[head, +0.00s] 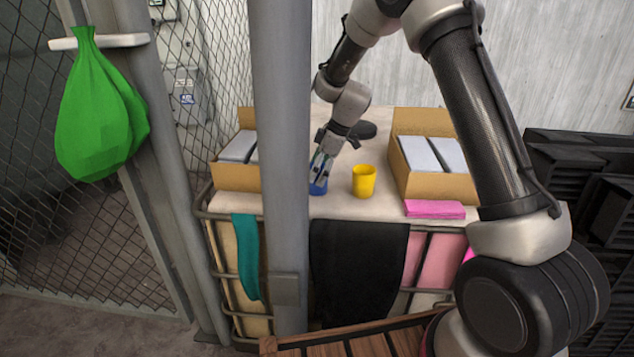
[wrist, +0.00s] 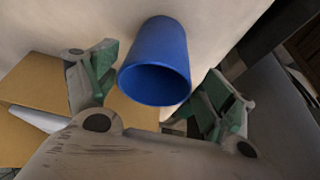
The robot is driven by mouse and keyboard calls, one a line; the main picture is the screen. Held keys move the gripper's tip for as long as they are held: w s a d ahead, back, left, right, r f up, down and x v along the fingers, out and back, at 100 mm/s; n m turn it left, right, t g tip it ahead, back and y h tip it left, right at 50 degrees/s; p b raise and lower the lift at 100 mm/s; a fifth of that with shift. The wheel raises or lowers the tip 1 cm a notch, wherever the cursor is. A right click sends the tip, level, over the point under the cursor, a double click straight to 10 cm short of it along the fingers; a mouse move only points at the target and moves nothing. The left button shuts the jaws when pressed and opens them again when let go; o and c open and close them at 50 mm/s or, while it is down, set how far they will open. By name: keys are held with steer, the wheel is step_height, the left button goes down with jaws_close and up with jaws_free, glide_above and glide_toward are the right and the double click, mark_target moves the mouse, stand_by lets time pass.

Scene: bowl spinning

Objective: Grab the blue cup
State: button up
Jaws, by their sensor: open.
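The blue cup (head: 318,187) stands on the light tabletop, partly hidden by the grey column and my gripper in the head view. In the wrist view the blue cup (wrist: 160,55) shows its open rim toward the camera, between the two green-padded fingers. My gripper (head: 320,168) is at the cup, from above. In the wrist view my gripper (wrist: 155,95) is open, with one finger on each side of the cup. I cannot tell whether either finger touches it.
A yellow cup (head: 363,181) stands to the right of the blue cup. Cardboard boxes stand on the left (head: 236,177) and right (head: 436,186) of the table (head: 337,206). A pink cloth (head: 434,209) lies at the front edge. A grey column (head: 283,120) rises in front of the table.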

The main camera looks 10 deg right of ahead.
steer(key=x, duration=0.4)
steer(key=shift+w, duration=0.3)
steer(key=c, duration=0.9)
